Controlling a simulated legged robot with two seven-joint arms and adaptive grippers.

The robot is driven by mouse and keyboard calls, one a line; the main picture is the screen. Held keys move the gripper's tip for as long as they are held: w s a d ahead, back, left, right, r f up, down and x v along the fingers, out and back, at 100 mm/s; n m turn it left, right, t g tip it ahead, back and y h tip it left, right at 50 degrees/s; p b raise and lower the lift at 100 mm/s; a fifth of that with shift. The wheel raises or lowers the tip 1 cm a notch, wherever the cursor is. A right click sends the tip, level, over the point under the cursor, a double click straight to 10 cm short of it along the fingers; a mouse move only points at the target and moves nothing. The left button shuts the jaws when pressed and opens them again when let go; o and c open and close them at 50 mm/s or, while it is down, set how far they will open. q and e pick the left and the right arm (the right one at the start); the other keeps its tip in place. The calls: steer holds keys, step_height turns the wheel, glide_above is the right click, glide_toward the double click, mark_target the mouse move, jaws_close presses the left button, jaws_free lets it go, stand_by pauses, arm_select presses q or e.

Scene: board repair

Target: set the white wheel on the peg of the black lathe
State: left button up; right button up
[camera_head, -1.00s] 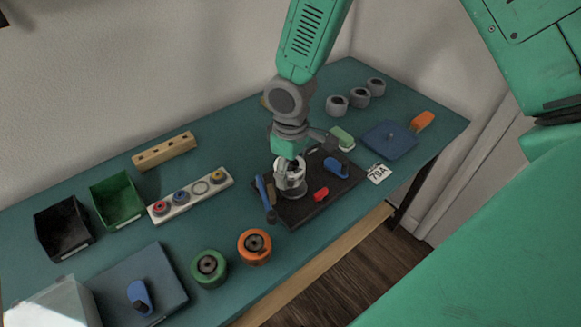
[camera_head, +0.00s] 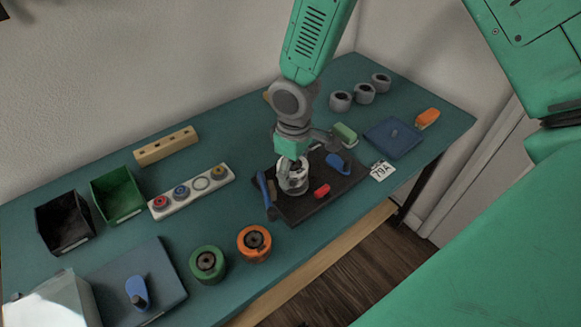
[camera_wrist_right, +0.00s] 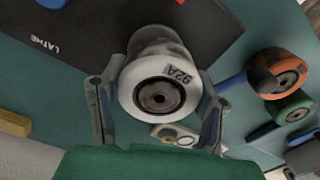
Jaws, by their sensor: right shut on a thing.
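The black lathe (camera_head: 318,205) is a flat dark board on the bench, lettered LATHE in the right wrist view (camera_wrist_right: 80,32). My right gripper (camera_head: 291,172) points down over its left part and is shut on the white wheel (camera_head: 293,183). In the right wrist view the wheel (camera_wrist_right: 187,98) is marked 92A and sits between the two fingers (camera_wrist_right: 158,100). A grey round part (camera_wrist_right: 152,38) shows just behind the wheel. The peg is hidden by the wheel, and I cannot tell whether the wheel is seated on it. My left gripper is not in view.
A blue-handled lever (camera_head: 264,189), a red knob (camera_head: 321,191) and a blue block (camera_head: 338,164) stand close around the wheel on the lathe. Green (camera_head: 208,264) and orange (camera_head: 254,243) wheels are at the front. Grey wheels (camera_head: 364,94) stand at the back right.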

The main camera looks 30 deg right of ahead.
steer(key=shift+d+f, duration=0.25)
steer(key=shift+d, duration=0.2)
steer(key=shift+a+r, duration=0.1)
steer(key=shift+a, duration=0.5)
steer(key=shift+s+d+f, duration=0.15)
steer(key=shift+d+f, duration=0.15)
steer(key=shift+f, duration=0.4)
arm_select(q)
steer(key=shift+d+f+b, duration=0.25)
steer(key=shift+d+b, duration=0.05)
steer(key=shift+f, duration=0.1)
arm_select(e)
steer(key=shift+f, duration=0.25)
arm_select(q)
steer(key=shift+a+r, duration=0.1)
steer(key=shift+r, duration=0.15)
arm_select(e)
steer(key=shift+d, duration=0.15)
arm_select(q)
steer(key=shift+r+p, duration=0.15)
steer(key=shift+p, duration=0.15)
arm_select(e)
steer(key=shift+f, duration=0.15)
steer(key=o, duration=1.7)
